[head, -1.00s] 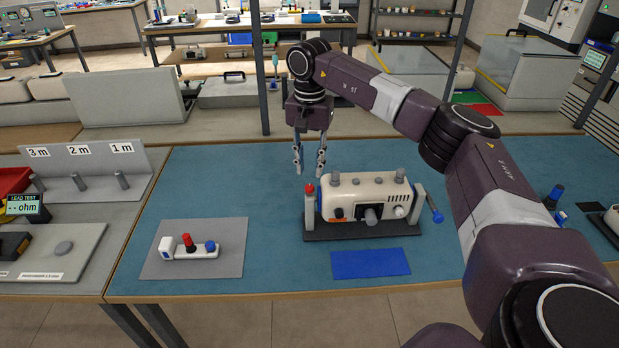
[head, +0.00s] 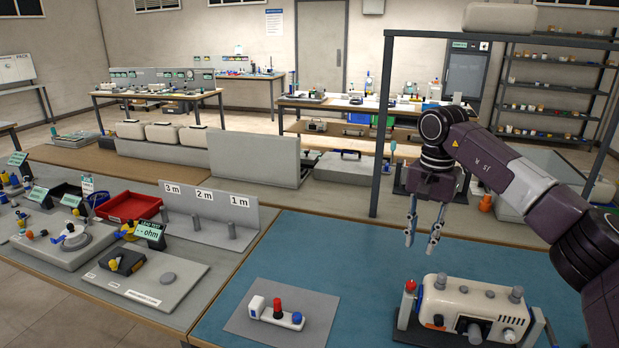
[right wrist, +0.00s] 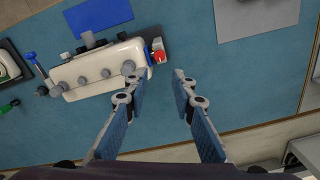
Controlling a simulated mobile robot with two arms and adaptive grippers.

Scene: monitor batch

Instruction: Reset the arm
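My right gripper (head: 422,232) hangs fingers down above the blue table mat (head: 345,248), behind the white monitor unit. It is open and empty. In the right wrist view the two fingers (right wrist: 160,85) are apart, with only mat between them. The white monitor (head: 470,306) sits in a dark stand at the lower right of the head view. It also shows at the upper left of the right wrist view (right wrist: 95,72), beside the left finger. The post with the red top (head: 409,300) stands at the monitor's left end. My left gripper is in neither view.
A grey mat (head: 258,335) holds a small white block with red and blue knobs (head: 276,314). A grey rack marked 3 m, 2 m, 1 m (head: 208,228), a red tray (head: 128,206) and an ohm display (head: 150,233) stand left. A dark frame post (head: 380,130) rises behind.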

